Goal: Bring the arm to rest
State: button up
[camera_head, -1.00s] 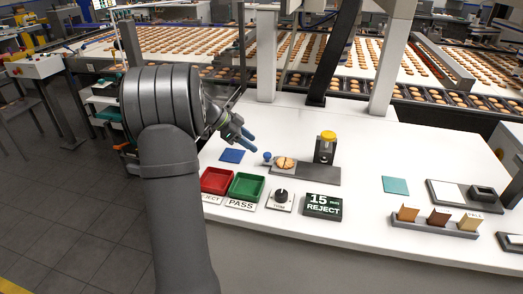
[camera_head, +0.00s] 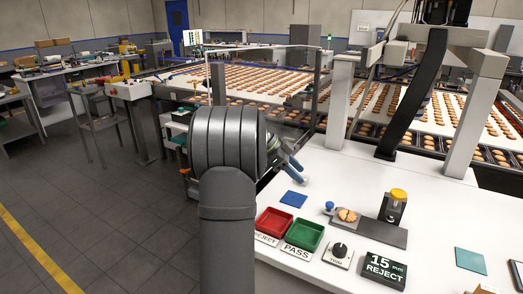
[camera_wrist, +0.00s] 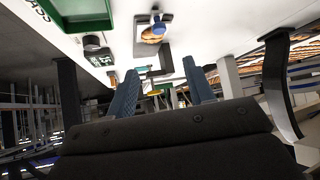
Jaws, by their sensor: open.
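My gripper (camera_head: 289,161) is partly hidden behind my own arm in the head view, held above the left end of the white table (camera_head: 330,165). Its two blue fingers stand apart with nothing between them. In the wrist view the open gripper (camera_wrist: 160,95) shows both fingers, with the table beyond them. A biscuit (camera_head: 347,215) lies on a dark grey plate (camera_head: 385,233) beside a small blue knob (camera_head: 330,207). The gripper is apart from the biscuit and plate.
The red REJECT tray (camera_head: 273,222) and green PASS tray (camera_head: 304,234) sit near the front edge. A dial (camera_head: 339,250) and a display reading 15 REJECT (camera_head: 382,268) are to their right. A blue square (camera_head: 293,199) lies behind the trays. Biscuit conveyors (camera_head: 250,80) run behind.

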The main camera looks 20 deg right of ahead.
aim_at(331, 204)
jog(key=x, duration=1.7)
jog(key=shift+s, duration=0.1)
jog(key=v, duration=1.7)
jog(key=shift+a+r, duration=0.15)
jog(key=shift+x, duration=8.75)
